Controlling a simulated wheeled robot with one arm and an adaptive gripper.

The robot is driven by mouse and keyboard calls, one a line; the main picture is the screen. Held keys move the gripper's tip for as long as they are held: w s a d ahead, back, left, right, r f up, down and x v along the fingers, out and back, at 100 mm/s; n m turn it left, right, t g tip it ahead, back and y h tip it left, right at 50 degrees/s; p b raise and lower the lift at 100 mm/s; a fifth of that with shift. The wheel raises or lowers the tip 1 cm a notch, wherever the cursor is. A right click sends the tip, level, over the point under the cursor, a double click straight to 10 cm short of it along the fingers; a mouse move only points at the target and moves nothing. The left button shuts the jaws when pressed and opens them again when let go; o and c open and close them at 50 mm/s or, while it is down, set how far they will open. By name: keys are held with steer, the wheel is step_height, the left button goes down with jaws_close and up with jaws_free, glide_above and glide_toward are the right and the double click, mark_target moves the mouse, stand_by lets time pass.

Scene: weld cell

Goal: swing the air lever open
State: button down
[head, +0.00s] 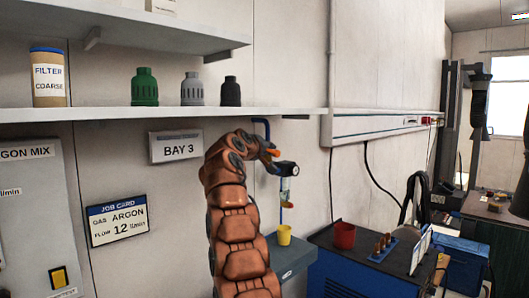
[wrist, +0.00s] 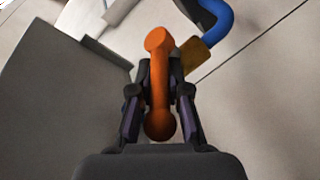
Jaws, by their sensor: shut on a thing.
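The orange air lever (wrist: 159,45) lies between the two fingers of my gripper (wrist: 160,85) in the wrist view, one finger on each side. My gripper is shut on it. A small orange part of the lever (head: 273,153) shows in the head view at the end of my arm, which hides most of my gripper there. The blue air pipe (wrist: 214,20) and a brass-coloured fitting (wrist: 196,55) are to the right of the lever. The pipe (head: 266,125) also shows below the shelf in the head view.
A wall shelf (head: 190,113) with several canisters runs above my arm. The BAY 3 sign (head: 176,147) is left.

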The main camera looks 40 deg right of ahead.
steer(key=shift+s+d, duration=0.1)
steer(key=c, duration=1.1)
jaws_free()
steer(key=shift+a, duration=0.2)
steer(key=shift+s+a+r, duration=0.2)
steer(key=shift+a, duration=0.05)
steer(key=shift+v, duration=5.6)
steer(key=shift+w+f, duration=0.1)
steer(key=shift+c, duration=0.4)
